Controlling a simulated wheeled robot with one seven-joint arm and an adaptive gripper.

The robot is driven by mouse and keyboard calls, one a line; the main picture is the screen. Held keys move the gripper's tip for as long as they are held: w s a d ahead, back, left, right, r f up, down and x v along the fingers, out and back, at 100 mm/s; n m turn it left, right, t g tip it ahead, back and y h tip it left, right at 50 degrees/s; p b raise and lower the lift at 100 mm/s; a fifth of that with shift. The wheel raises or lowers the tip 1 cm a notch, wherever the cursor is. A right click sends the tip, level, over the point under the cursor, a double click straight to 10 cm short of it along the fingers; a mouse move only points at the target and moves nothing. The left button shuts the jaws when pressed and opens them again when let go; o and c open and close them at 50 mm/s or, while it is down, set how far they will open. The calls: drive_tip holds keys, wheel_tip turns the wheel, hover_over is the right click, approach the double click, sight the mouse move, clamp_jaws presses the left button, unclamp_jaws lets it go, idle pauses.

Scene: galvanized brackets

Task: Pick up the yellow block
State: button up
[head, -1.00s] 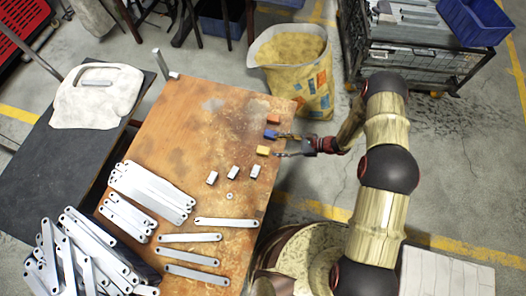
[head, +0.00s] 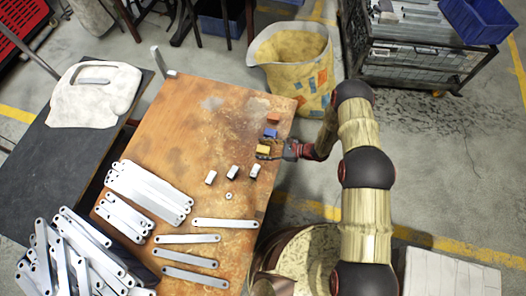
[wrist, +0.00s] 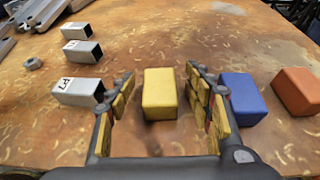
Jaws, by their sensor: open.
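The yellow block (wrist: 160,92) lies on the wooden table (head: 185,125), and it also shows in the head view (head: 263,150) near the table's right edge. My gripper (wrist: 155,95) is open, with its two fingers on either side of the yellow block in the wrist view. Gaps show between the block and both fingers. In the head view my gripper (head: 270,150) is low over the table edge at the block and partly covers it.
A blue block (wrist: 243,98) sits just outside the right finger, with an orange block (wrist: 297,91) beyond it. Several short metal tubes (wrist: 80,92) lie to the left. Metal brackets (head: 150,190) cover the table's lower left. A yellow sack (head: 300,70) stands behind the table.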

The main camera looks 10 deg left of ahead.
drive_tip(key=c, duration=0.4)
clamp_jaws()
idle(0.4)
